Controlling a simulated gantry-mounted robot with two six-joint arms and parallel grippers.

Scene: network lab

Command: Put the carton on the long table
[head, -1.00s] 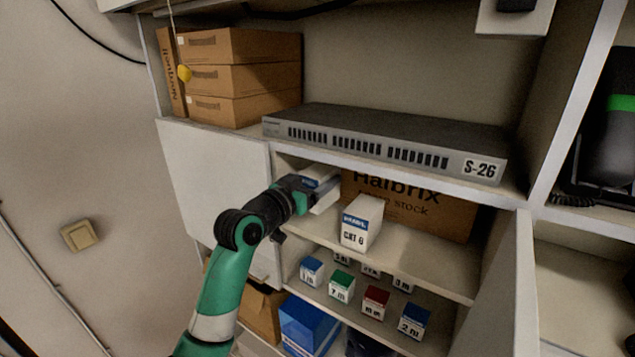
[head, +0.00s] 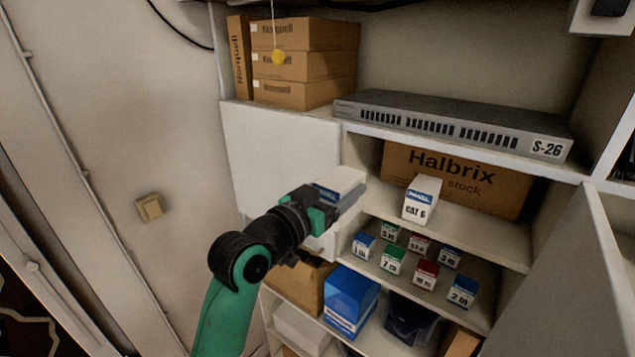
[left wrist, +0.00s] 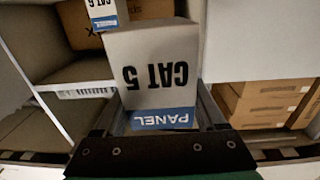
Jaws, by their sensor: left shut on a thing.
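My left gripper (head: 325,203) is shut on a white carton with a blue band (head: 346,182), in front of the open cupboard. In the left wrist view the carton (left wrist: 155,70) fills the space between the fingers and reads "CAT 5" and "PANEL", upside down. A similar white carton marked "CAT 6" (head: 421,200) stands on the upper cupboard shelf, to the right of the held one; it also shows at the top of the left wrist view (left wrist: 105,13). The long table is not in view. My right gripper is not in view.
A brown Halbrix box (head: 470,178) stands behind the CAT 6 carton. Several small coloured boxes (head: 425,275) stand on the shelf below. A grey switch (head: 450,125) and brown Norquell boxes (head: 305,65) are above. Open doors (head: 285,170) flank the cupboard.

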